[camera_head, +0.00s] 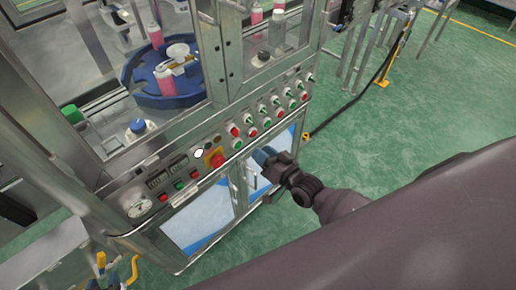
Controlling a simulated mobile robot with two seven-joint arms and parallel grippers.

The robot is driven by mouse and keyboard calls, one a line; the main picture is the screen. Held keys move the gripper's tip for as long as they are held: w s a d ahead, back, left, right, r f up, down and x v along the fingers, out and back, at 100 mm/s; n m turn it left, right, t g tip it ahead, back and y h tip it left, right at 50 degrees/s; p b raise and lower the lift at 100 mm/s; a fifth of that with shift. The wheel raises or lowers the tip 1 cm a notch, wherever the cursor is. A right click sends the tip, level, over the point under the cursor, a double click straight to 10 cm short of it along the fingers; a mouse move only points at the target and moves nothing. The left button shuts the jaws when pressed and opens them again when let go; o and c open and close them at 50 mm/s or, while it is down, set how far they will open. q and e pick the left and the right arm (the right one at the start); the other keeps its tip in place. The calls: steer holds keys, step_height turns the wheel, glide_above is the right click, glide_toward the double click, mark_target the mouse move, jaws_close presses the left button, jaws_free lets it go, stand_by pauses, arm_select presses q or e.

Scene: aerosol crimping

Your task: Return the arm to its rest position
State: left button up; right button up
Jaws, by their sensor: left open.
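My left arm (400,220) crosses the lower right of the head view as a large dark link. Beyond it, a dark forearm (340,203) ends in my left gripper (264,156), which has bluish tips. The gripper is open, and I see nothing held in it. It appears in front of the lower edge of the machine's control panel (225,150); I cannot tell whether it touches the machine. The fingers are small and partly hidden by the wrist. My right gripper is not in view.
The steel-framed crimping machine fills the left, with a red knob (216,158), several buttons and a gauge (139,207). Behind its windows, a blue turntable (180,97) carries a pink can (165,81). Green floor (405,115) lies open to the right, with a black cable (350,103).

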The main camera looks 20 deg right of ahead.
stand_by(0.3)
steer(key=s+d+f+n+g+h, duration=0.1)
steer(key=s+d+f+g+h, duration=0.1)
steer(key=s, duration=0.6)
steer(key=s+d+f+n+g+h, duration=0.2)
steer(key=s+d+g+h, duration=0.1)
steer(key=s, duration=0.5)
steer(key=shift+s+d+f+h, duration=0.2)
steer(key=shift+d+f+h, duration=0.1)
steer(key=shift+d+h, duration=0.5)
steer(key=shift+d, duration=0.1)
